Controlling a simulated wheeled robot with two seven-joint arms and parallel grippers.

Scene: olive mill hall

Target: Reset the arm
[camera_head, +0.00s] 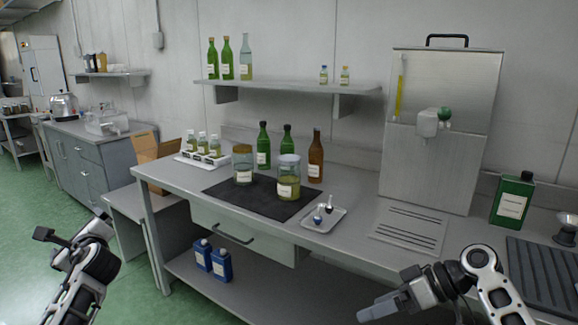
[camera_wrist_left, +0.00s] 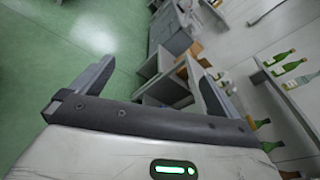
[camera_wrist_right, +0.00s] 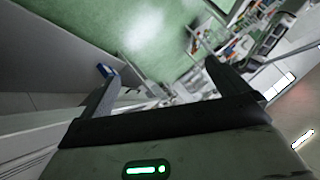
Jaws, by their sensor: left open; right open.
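My left gripper (camera_head: 72,236) is at the lower left of the head view, in front of the bench and apart from it. In the left wrist view its two fingers (camera_wrist_left: 150,88) stand wide apart with nothing between them.
The grey bench (camera_head: 345,240) holds two jars (camera_head: 289,182) on a dark mat (camera_head: 225,190), tall bottles, a small tray (camera_head: 335,223) and a steel dispenser tank (camera_head: 440,170). A green canister (camera_head: 512,200) stands at right. Blue bottles (camera_head: 221,264) sit below. Green floor at left is clear.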

